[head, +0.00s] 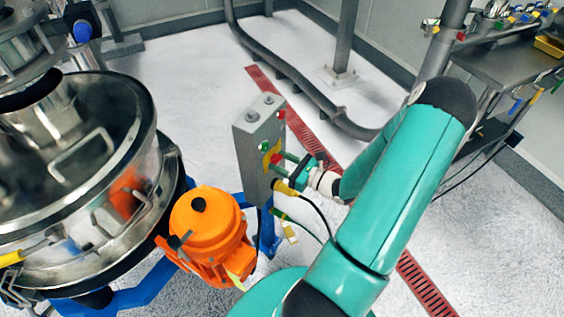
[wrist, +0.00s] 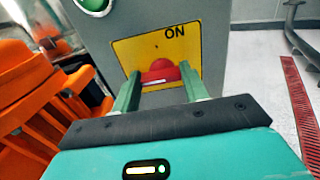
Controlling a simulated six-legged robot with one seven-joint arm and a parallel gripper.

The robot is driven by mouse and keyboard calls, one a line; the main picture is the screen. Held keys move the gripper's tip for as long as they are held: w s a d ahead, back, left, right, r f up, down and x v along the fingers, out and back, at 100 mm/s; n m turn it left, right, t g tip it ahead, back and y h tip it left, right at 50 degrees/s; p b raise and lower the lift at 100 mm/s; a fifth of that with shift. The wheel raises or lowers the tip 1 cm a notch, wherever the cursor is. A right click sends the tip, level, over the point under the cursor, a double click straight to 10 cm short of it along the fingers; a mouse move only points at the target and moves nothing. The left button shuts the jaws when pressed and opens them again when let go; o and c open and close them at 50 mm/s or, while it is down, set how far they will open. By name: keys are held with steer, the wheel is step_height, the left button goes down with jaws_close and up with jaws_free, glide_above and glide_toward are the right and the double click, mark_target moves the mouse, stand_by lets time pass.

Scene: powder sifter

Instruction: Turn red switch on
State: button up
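The red switch (wrist: 161,72) is on a yellow plate (wrist: 190,42) marked ON, on the front of a grey control box (wrist: 214,22). The box (head: 246,150) stands left of my gripper in the head view, where the red switch (head: 276,159) shows small in front of the yellow plate. My gripper (wrist: 160,92) is open, its two green fingers on either side of the switch's lower part. I cannot tell whether the fingers touch it. In the head view my gripper (head: 284,169) points at the box's front. The switch's underside is partly hidden.
An orange motor (head: 205,230) stands close to the box's left, beside the large steel sifter (head: 120,160). A green button (wrist: 92,4) sits above left of the plate. A cable hangs below the box. Floor to the right is free around the red drain grate (wrist: 296,100).

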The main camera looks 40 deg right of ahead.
steer(key=shift+m, duration=0.3)
steer(key=shift+c, duration=0.5)
steer(key=m, duration=0.4)
steer(key=shift+d, duration=0.1)
steer(key=m, duration=0.4)
steer(key=shift+m, duration=0.4)
steer(key=m, duration=0.4)
steer(key=shift+d+m, duration=0.15)
steer(key=shift+m, duration=2.15)
steer(key=o, duration=1)
steer(key=shift+d, duration=0.1)
